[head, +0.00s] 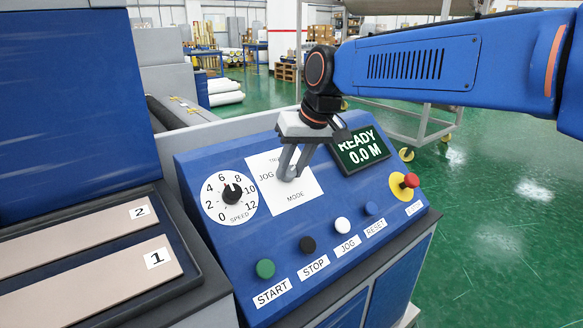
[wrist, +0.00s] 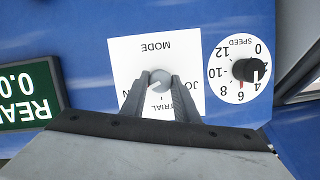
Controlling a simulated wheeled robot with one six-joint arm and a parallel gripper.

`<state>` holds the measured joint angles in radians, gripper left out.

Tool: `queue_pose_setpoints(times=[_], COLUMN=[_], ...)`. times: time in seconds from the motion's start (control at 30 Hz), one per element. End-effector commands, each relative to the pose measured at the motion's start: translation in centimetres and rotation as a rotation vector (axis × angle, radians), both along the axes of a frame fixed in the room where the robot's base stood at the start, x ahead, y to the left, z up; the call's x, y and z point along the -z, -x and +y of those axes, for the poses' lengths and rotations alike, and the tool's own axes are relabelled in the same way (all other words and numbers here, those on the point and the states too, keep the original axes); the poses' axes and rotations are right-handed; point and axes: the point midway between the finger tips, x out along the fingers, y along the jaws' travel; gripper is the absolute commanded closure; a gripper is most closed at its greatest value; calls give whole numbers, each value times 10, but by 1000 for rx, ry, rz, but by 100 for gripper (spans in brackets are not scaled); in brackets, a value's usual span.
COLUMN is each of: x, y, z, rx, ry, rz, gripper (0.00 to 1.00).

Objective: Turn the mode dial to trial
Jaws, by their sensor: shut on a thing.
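The mode dial (wrist: 160,78) is a small grey round knob on a white plate (wrist: 125,52), lettered MODE, on the blue sloped panel. In the head view the plate (head: 300,197) shows JOG at the left and the start of TRIAL at the top. My gripper (wrist: 160,84) is shut on the dial, with one finger on each side of it. In the head view my gripper (head: 289,174) reaches down to the plate and its fingers mostly hide the dial. I cannot tell which label the dial points to.
The black speed dial (head: 232,192) is just left of the plate. A READY 0.0 M display (head: 362,151) is at the right. Green START (head: 265,268), black, white and blue buttons line the panel's lower part. A red emergency knob (head: 410,181) is far right.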

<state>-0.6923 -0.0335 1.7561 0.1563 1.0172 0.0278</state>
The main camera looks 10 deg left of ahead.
Motion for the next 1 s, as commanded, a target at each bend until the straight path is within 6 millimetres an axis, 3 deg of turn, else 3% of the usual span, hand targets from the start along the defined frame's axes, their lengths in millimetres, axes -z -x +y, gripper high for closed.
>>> queue_pose_setpoints(times=[0.27,1.0], x=[0,0], y=[1,5], z=[1,3], rx=[-111,-636], ry=[61,355], rz=[-69,-399], gripper=[95,95])
